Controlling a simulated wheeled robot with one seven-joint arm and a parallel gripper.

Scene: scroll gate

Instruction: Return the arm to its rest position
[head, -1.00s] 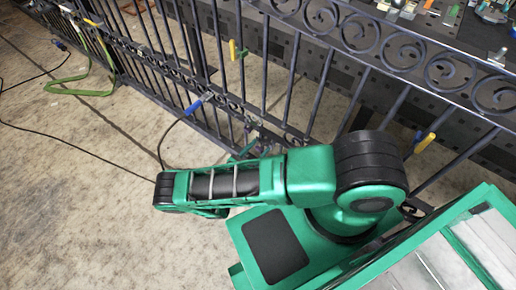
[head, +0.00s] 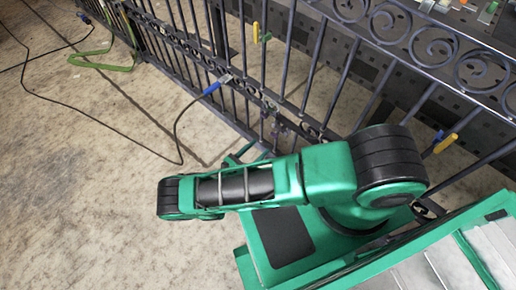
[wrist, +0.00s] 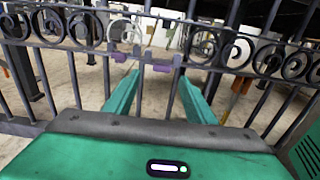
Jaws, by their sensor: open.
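My arm (head: 270,185) stretches across the lower middle of the head view, above my green base. My gripper (wrist: 155,88) shows in the wrist view as two green fingers spread wide apart, with nothing held between them. Its fingers point at the bars of the dark scroll gate (wrist: 60,32). A latch-like part with purple pieces (wrist: 158,66) on the gate shows just past and between the fingertips. I cannot tell whether the fingers touch the bars. In the head view the fingers are mostly hidden behind my arm.
The dark metal gate (head: 345,75) runs along the far side of my base. A blue-handled tool (head: 216,86) with a dark cable hangs on it. Yellow-handled pieces (head: 446,143) also sit there. A green hose (head: 105,66) lies upper left. Concrete floor at left is open, crossed by cable.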

